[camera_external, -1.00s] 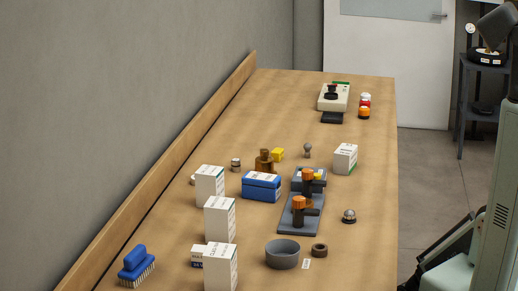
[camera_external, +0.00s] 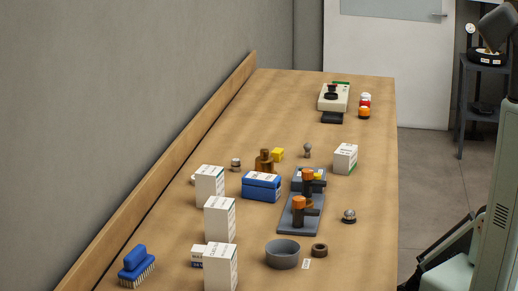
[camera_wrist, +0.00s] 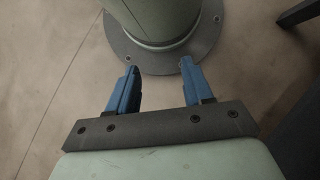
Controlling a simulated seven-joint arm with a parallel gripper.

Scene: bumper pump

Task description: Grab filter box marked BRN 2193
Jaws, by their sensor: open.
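Several white boxes stand on the wooden bench in the external view. Three tall ones are in a row on the left: a far one (camera_external: 210,186), a middle one (camera_external: 220,219) and a near one (camera_external: 221,268). A smaller white box (camera_external: 345,159) with a green lower edge stands at the right. My gripper (camera_wrist: 160,82) is open and empty in the wrist view, above the floor, away from the bench.
On the bench (camera_external: 290,110) are a blue case (camera_external: 262,187), a grey fixture with orange-topped posts (camera_external: 300,210), a grey bowl (camera_external: 282,254), a dark ring (camera_external: 319,250) and a blue brush (camera_external: 136,265). A wooden rail (camera_external: 170,160) runs along the left. The bench's far middle is clear.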

